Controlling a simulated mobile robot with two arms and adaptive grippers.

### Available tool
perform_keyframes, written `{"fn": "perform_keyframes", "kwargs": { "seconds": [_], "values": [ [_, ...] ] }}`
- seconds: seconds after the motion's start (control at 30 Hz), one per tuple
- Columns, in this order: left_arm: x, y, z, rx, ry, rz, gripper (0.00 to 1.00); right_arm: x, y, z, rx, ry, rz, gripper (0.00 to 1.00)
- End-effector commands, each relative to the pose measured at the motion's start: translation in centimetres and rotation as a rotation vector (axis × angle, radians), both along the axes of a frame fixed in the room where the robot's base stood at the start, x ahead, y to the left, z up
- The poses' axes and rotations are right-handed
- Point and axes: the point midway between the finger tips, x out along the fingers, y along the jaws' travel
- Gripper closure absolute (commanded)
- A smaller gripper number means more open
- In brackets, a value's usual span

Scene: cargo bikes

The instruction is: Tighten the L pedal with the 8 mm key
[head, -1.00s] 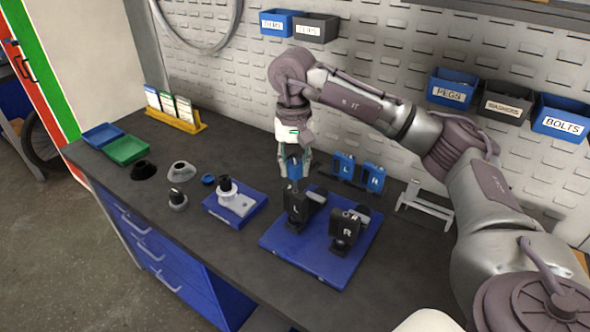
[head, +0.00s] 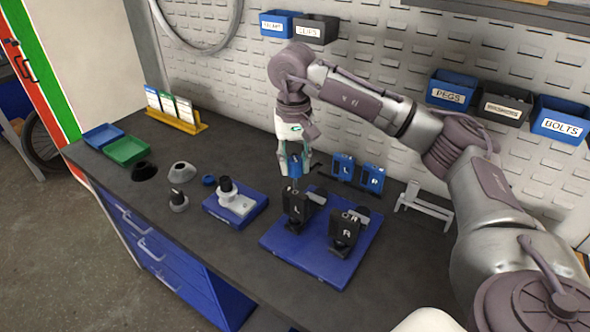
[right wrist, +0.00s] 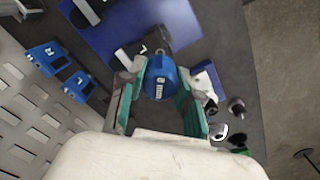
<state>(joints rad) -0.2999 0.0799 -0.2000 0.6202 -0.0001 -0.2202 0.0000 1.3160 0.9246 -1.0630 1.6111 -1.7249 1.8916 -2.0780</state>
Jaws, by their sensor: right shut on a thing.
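My right gripper (head: 295,168) is shut on a blue key with a round top (head: 294,166). It stands upright between the fingers, directly over the black L pedal (head: 298,212). In the right wrist view the blue key top (right wrist: 162,84) lies between the teal-padded fingers, with a small white label I cannot read. The L pedal stands on a blue base plate (head: 305,262), beside the black R pedal (head: 344,236). My left gripper is not in view.
Blue blocks marked L (head: 342,165) and R (head: 372,178) stand behind the plate. A grey stand (head: 425,208) is at the right. A small blue plate with a grey fixture (head: 238,204) lies left. Blue and green trays (head: 126,151) are far left.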

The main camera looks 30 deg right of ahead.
Motion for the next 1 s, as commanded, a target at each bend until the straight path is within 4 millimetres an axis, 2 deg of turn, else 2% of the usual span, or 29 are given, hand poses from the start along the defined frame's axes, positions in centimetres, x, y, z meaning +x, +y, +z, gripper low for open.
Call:
{"fn": "perform_keyframes", "kwargs": {
  "seconds": [1.0],
  "values": [
    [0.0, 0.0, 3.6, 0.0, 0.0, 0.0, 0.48, 0.0, 0.0, 5.1, 0.0, -0.001, -0.001, 1.0]
  ]
}}
